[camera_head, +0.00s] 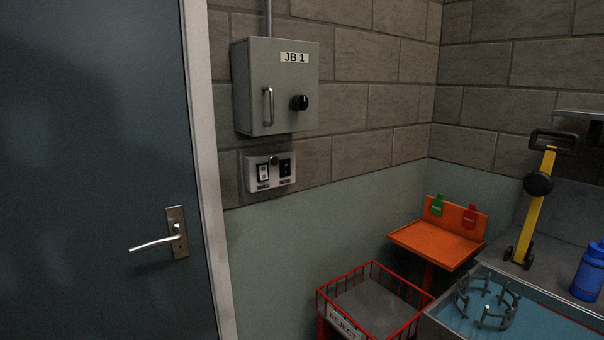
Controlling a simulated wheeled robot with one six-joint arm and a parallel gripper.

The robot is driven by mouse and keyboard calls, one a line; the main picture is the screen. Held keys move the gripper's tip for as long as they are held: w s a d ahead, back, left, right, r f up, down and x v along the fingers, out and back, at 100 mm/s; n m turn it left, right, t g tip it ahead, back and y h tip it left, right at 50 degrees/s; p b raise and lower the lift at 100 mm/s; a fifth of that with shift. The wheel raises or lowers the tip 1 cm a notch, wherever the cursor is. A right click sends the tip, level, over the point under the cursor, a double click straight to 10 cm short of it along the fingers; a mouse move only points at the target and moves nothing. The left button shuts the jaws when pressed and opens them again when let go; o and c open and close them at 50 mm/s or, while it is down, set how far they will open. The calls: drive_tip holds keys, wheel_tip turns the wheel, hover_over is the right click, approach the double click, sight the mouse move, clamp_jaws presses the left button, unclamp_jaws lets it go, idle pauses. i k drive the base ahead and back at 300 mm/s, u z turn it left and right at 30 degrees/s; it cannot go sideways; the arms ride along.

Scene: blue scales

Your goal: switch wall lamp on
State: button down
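A light grey switch panel (269,184) is fixed to the brick wall right of the door, below a grey box. It has a white rocker switch (263,173) on the left and a black rocker switch (285,167) on the right. A small dark reddish round part (274,160) sits between them near the top. The labels under the switches are too small to read. I see no clear wall lamp, and which switch serves one cannot be told. My gripper is not in view.
A grey door with a lever handle (160,243) fills the left. The JB 1 box (276,88) has a handle and black knob. An orange stand (437,243), a red REJECT basket (372,304) and a blue bottle (588,272) are at the right.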

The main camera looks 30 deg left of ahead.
sight(262, 169)
drive_tip(key=u, duration=0.25)
drive_tip(key=i, duration=0.6)
drive_tip(key=u, duration=1)
drive_tip(key=i, duration=0.35)
drive_tip(key=u, duration=0.3)
